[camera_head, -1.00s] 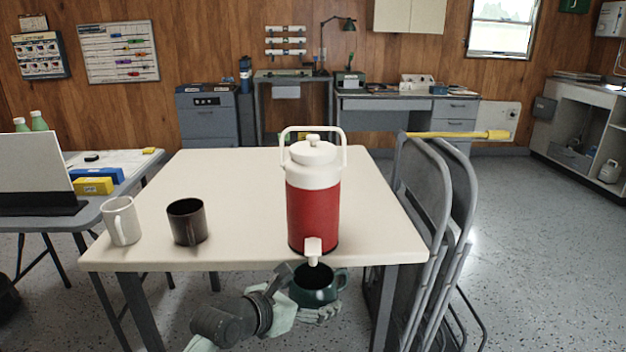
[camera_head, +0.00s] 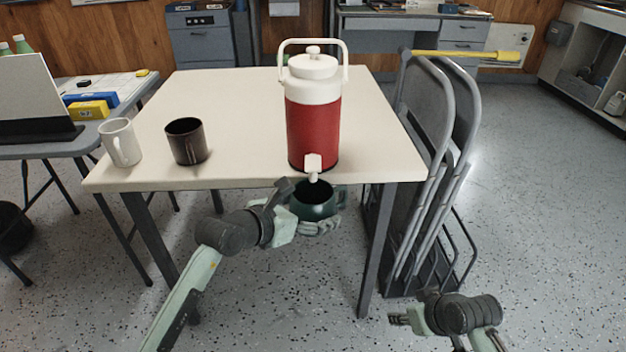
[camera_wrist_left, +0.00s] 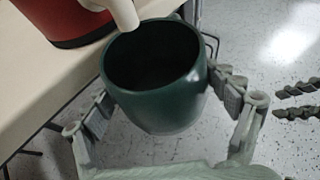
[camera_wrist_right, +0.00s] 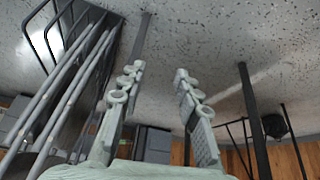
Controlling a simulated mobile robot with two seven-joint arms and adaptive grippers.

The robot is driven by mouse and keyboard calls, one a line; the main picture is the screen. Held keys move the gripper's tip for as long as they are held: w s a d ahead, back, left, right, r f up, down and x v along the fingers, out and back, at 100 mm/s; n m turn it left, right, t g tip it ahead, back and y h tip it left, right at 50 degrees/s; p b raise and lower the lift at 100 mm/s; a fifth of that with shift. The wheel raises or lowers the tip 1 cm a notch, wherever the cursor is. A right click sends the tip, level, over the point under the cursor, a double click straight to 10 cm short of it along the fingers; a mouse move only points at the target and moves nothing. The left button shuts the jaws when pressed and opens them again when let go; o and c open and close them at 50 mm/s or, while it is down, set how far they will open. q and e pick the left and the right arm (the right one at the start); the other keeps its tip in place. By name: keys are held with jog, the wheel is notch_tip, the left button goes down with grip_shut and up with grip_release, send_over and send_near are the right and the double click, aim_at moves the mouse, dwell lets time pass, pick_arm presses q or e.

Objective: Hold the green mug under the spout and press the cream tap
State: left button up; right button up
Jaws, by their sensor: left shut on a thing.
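The green mug (camera_head: 319,209) is upright, just in front of the table's front edge and below the cream tap (camera_head: 313,164) of the red and white drink cooler (camera_head: 312,128). My left gripper (camera_head: 307,212) is shut on the mug, with one finger on each side of it. In the left wrist view, the mug (camera_wrist_left: 152,90) looks empty and dark inside, and the spout (camera_wrist_left: 125,13) hangs over its far rim. My right gripper (camera_head: 399,319) is low at the right, away from the cooler. In the right wrist view, its fingers (camera_wrist_right: 152,92) are apart with nothing between them.
The cooler stands at the front edge of the cream table (camera_head: 240,130). A white mug (camera_head: 121,143) and a dark mug (camera_head: 186,141) stand to its left. The floor in front is clear.

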jog(key=w+a+r, duration=0.2)
jog(key=r, duration=0.1)
jog(key=w+a+r+n+t+y, duration=0.1)
jog(key=w+r, duration=0.2)
jog(key=w+a+r+n+y, duration=0.1)
jog(key=w+a+r, duration=0.1)
jog(key=w+r, duration=0.1)
jog(key=shift+w+a+r+t, duration=0.25)
jog(key=shift+a+t, duration=0.05)
jog(key=shift+a, duration=0.05)
grip_shut()
notch_tip(320, 180, up, 25)
jog(key=n+g+y, duration=0.2)
jog(key=n+y, duration=0.2)
jog(key=n, duration=0.8)
send_over(317, 168)
jog(key=shift+w+r, duration=0.2)
jog(key=shift+s+r+n, duration=0.15)
jog(key=shift+r+n, duration=0.55)
jog(key=shift+n, duration=0.4)
jog(key=shift+g+h, duration=0.3)
jog(key=shift+f, duration=2.95)
